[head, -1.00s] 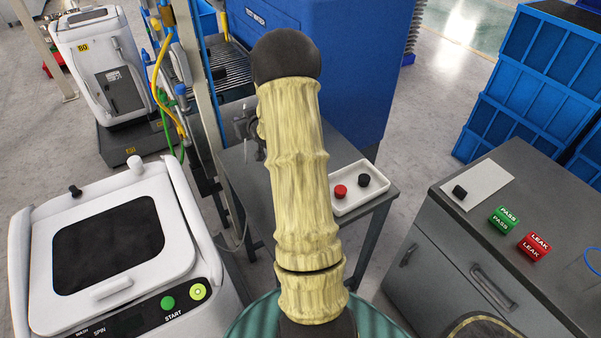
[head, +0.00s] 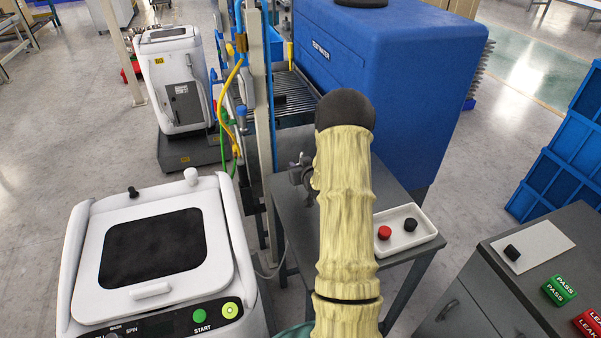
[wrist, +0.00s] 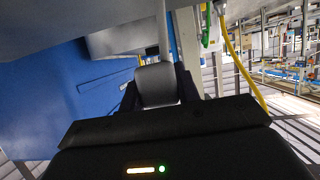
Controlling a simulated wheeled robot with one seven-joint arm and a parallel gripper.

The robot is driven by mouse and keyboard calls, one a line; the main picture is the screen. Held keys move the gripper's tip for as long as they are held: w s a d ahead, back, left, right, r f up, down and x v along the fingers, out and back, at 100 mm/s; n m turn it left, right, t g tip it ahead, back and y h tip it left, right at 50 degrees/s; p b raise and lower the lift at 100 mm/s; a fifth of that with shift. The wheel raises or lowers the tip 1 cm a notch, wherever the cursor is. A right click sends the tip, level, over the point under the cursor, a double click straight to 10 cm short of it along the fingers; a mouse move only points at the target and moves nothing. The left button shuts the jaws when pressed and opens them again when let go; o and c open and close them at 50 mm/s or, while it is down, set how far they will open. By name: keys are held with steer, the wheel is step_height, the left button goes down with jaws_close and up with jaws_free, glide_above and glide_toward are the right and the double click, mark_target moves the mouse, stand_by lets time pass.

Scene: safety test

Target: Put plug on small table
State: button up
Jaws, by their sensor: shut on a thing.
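The small grey table (head: 295,225) stands ahead in the head view, partly hidden by my padded arm. A white tray (head: 402,244) on it holds a red plug-like piece (head: 384,232) and a black one (head: 410,225). In the wrist view my gripper (wrist: 158,88) is shut on a pale grey piece (wrist: 158,80) between its dark fingers. I cannot tell whether this piece is the plug.
A blue machine (head: 400,90) stands behind, a white washer (head: 150,250) at left. A grey cabinet (head: 505,260) at right bears another black piece (head: 512,252) and PASS and LEAK blocks. A post with hoses stands left of the table.

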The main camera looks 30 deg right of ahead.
step_height(320, 180, down, 3)
stand_by(0.3)
steer(key=shift+f+b, duration=0.3)
steer(key=shift+f, duration=0.05)
steer(key=shift+f+b, duration=0.25)
steer(key=shift+b, duration=0.05)
steer(key=o, duration=1)
steer(key=shift+o, duration=0.2)
